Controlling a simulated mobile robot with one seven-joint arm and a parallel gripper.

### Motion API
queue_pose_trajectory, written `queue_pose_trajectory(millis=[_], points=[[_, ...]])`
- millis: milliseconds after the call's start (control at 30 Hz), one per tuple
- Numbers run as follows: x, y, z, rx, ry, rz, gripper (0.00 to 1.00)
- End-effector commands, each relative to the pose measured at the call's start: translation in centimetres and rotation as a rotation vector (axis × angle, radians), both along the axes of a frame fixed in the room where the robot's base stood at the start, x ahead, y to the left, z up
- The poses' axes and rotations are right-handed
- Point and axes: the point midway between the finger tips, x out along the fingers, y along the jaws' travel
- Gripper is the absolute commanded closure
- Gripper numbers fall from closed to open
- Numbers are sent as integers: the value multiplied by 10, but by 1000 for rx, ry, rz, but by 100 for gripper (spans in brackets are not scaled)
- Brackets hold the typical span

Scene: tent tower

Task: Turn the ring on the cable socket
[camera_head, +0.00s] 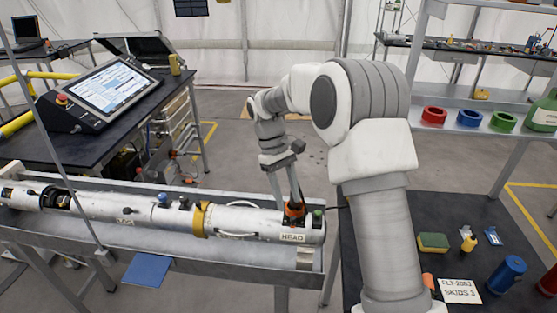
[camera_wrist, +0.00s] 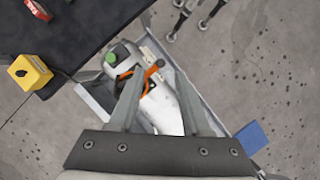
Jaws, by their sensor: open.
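A long white cylinder (camera_head: 150,213) lies in a metal trough, with a "HEAD" label near its right end. An orange ring (camera_head: 294,214) sits on dark fittings on top of that end, apparently the ring on the cable socket. My gripper (camera_head: 291,200) points down at it from above. In the wrist view, my gripper (camera_wrist: 160,78) has its fingers spread. Orange parts (camera_wrist: 127,75) show around and behind the left finger, which hides some of them. A green cap (camera_head: 318,213) stands just right of the ring. I cannot tell whether the fingers touch the ring.
The metal trough (camera_head: 285,258) holds the cylinder. A dark bench (camera_head: 420,210) to the right carries a sponge (camera_head: 433,242), a blue cylinder (camera_head: 507,273) and a label card (camera_head: 461,291). A console screen (camera_head: 105,87) stands behind left.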

Motion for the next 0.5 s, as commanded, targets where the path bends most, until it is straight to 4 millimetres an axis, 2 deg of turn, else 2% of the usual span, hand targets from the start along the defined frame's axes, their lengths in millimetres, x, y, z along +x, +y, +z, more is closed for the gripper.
queue_pose_trajectory(millis=[200, 500], points=[[17, 12, 47, 1, -4, 2, 52], [33, 23, 95, 1, -3, 0, 52]])
